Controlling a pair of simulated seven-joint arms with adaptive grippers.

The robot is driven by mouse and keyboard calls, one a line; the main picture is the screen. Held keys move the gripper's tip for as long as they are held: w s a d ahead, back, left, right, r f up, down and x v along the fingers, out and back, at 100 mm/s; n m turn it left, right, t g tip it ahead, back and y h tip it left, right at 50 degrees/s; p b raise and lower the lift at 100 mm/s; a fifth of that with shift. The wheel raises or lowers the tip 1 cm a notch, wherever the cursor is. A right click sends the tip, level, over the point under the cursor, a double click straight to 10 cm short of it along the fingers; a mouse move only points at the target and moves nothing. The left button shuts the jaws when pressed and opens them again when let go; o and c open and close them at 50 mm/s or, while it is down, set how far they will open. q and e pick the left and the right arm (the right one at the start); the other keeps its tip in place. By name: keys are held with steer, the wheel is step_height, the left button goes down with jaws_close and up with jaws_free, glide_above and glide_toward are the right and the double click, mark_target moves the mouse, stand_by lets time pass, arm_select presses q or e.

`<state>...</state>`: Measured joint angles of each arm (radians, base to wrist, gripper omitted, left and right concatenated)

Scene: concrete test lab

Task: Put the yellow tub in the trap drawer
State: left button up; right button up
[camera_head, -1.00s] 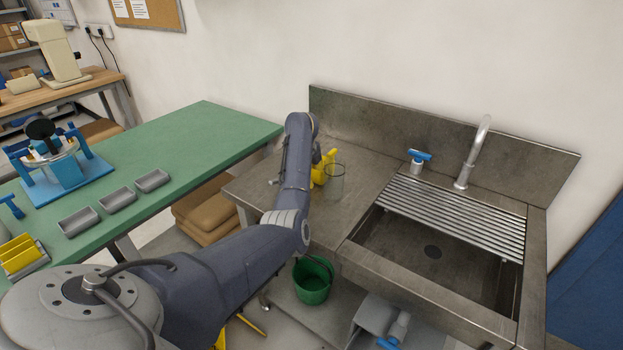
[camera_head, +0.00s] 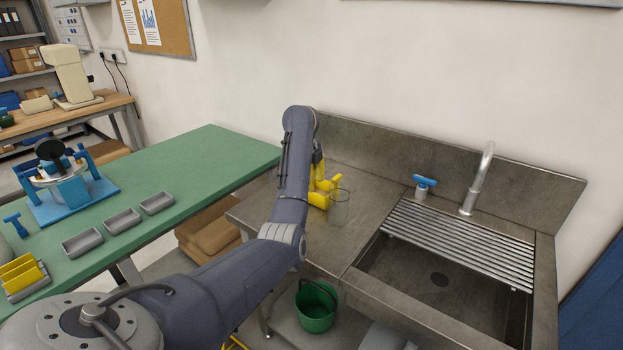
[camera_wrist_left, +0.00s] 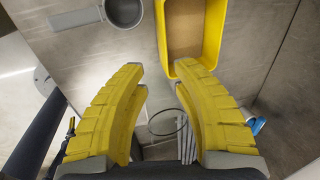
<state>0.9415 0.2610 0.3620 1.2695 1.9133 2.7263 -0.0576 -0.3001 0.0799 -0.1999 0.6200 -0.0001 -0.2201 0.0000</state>
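The yellow tub (camera_wrist_left: 163,25) has a brownish inside and lies at the top of the left wrist view, on the grey metal worktop. My left gripper (camera_wrist_left: 159,80) has yellow padded fingers spread apart with nothing between them. The tub is just beyond the fingertips, closer to the right-hand one; I cannot tell if they touch. In the head view the left gripper (camera_head: 326,191) is over the worktop left of the sink, and my forearm hides what is behind it. I cannot make out the tub or an open trap drawer there. My right gripper is not in view.
A clear glass beaker (camera_head: 340,208) stands close beside the left gripper. A grey round pan (camera_wrist_left: 123,12) lies near the tub. The sink (camera_head: 440,290) with its slatted rack (camera_head: 455,240) is to the right. A green bucket (camera_head: 316,310) is below.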

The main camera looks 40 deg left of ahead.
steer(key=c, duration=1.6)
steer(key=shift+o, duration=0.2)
